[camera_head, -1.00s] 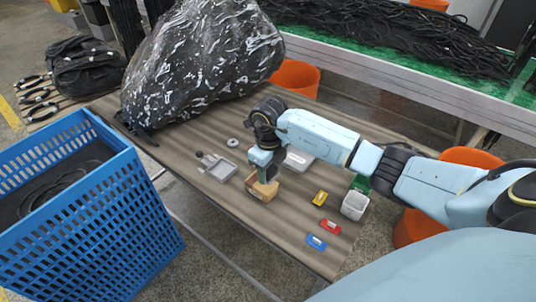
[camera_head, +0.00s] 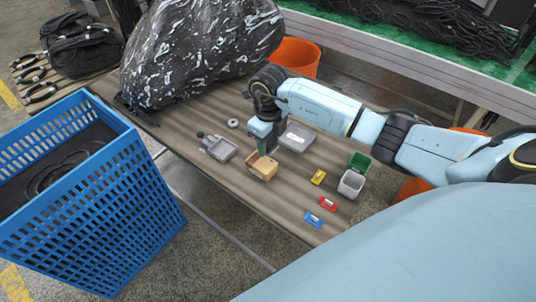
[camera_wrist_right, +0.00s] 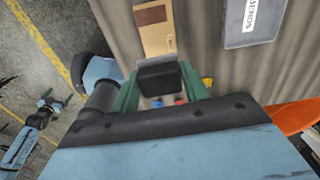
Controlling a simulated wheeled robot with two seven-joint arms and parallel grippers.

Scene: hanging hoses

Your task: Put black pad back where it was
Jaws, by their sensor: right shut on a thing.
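My right gripper (camera_head: 264,143) is above the table, just over the far side of a small wooden box (camera_head: 263,169). In the right wrist view its green fingers (camera_wrist_right: 160,90) are shut on a black pad (camera_wrist_right: 160,76), a dark block held between them. The wooden box also shows in the right wrist view (camera_wrist_right: 156,40), beyond the pad, with a brown recess at one end. The pad appears apart from the box. In the head view the pad is too small or hidden to make out.
A grey lidded case (camera_head: 297,137) lies close to the gripper. A grey tray (camera_head: 219,148), a ring (camera_head: 233,123), yellow (camera_head: 318,177), red (camera_head: 328,204) and blue (camera_head: 313,219) pieces and a white bin (camera_head: 351,184) share the table. A large black bag (camera_head: 200,50) stands behind.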

